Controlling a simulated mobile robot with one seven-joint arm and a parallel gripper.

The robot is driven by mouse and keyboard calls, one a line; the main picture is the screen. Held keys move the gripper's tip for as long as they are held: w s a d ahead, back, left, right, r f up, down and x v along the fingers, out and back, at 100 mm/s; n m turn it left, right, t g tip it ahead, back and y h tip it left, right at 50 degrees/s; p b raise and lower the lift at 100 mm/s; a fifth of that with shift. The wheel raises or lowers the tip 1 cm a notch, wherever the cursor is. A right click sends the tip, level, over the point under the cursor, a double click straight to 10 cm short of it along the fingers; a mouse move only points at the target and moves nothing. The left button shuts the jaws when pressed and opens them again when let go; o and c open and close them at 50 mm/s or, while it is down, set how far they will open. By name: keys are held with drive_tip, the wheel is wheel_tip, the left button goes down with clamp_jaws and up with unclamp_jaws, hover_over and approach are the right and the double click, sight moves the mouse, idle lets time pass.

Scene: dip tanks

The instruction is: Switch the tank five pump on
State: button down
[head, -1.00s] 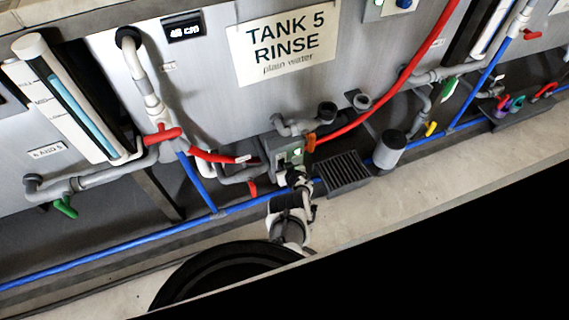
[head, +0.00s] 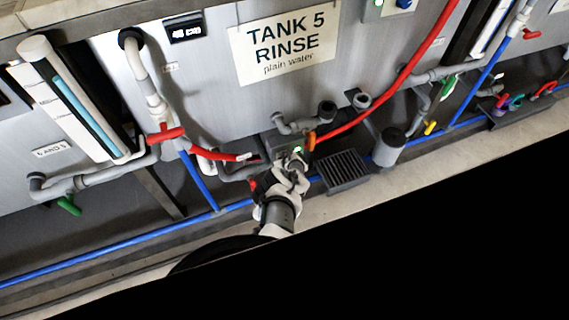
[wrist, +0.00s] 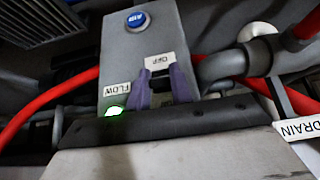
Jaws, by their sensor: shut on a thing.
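The grey pump box (head: 284,146) stands below the Tank 5 sign in the head view. In the wrist view its face (wrist: 155,48) shows a blue button (wrist: 137,20), an OFF label (wrist: 159,62), a FLOW label (wrist: 117,89) and a lit green lamp (wrist: 114,112). My gripper (wrist: 162,84) has its two purple fingers against this face, on either side of the area just below the OFF label. It is shut on the pump switch, which the fingers mostly hide. I cannot tell the switch's position. In the head view my gripper (head: 295,164) covers the lower front of the box.
The Tank 5 sign (head: 286,42) is on the tank wall above. A red hose (head: 378,100) runs up right of the box. A dark grate (head: 343,170) and a grey cylinder (head: 389,150) stand to the right. A blue pipe (head: 130,253) runs low along the floor.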

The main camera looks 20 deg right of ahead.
drive_tip(key=shift+a, duration=0.15)
drive_tip(key=c, duration=1.2)
unclamp_jaws()
drive_tip(key=shift+c, duration=0.2)
drive_tip(key=p+v, duration=1.4)
drive_tip(key=p, duration=0.3)
drive_tip(key=shift+w, duration=0.15)
